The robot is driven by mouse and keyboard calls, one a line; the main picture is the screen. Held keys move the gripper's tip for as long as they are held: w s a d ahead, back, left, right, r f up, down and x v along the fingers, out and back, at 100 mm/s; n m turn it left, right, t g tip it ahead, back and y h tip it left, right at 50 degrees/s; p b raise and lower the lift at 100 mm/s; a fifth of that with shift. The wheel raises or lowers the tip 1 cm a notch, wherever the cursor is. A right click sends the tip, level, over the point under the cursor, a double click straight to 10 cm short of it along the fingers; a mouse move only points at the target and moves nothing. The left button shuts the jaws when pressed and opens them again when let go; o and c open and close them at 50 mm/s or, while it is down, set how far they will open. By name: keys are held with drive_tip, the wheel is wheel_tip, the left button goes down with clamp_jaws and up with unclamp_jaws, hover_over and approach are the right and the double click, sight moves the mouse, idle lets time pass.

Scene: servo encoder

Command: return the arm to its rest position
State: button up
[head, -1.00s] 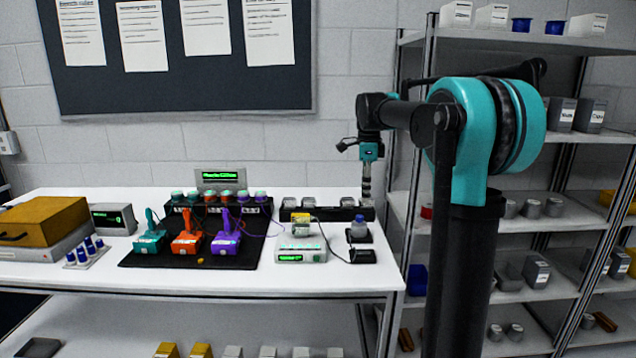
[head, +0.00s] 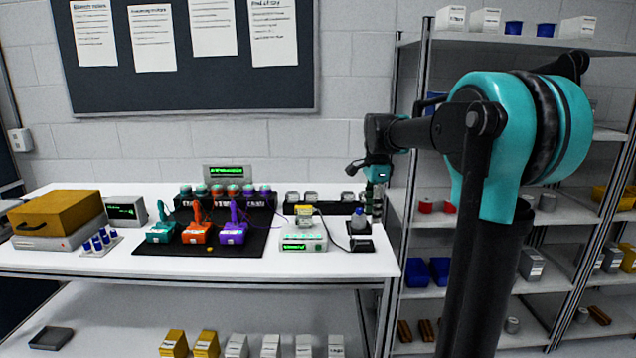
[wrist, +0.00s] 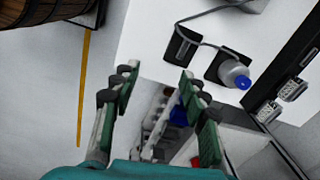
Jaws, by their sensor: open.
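My arm stands at the right in the head view, teal and black, with its forearm reaching left toward the table's right end. My gripper (head: 374,207) hangs down at the far end of the forearm, by the table's right edge. In the wrist view its two fingers (wrist: 158,95) are spread apart with nothing between them. Below the gap show the table edge and blurred shelf items. The white table (head: 300,266) also fills the upper middle of the wrist view (wrist: 150,45).
A bottle with a blue cap (head: 358,222) stands on a black pad near the gripper. A white device (head: 303,240) is left of it. Teal, orange and purple units (head: 198,232) sit on a black mat. Metal shelving (head: 560,200) stands behind my arm.

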drive_tip(key=s+d+f+n+t, duration=0.3)
drive_tip(key=s+f+n, duration=1.3)
drive_tip(key=s+f, duration=0.6)
drive_tip(key=s, duration=0.4)
drive_tip(key=shift+f, duration=0.3)
